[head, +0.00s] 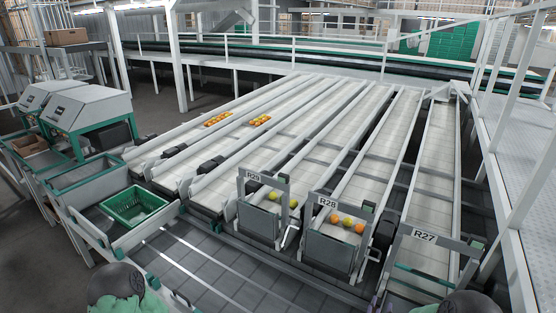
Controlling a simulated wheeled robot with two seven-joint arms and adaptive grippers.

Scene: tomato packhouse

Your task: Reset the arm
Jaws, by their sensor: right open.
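My right gripper (381,303) shows only by its fingertips at the bottom edge, right of centre, below the R28 lane end. Its fingers are apart, with nothing visible between them; the rest is cut off by the frame. My left gripper is not in view. Dark round parts of my own arms show at the bottom left and bottom right.
Lane ends R29 (253,177), R28 (327,203) and R27 (424,238) stand ahead; R29 and R28 hold loose tomatoes. A green crate (151,203) sits at the left. White railings (508,180) line the right. The grey floor (195,265) in front looks clear.

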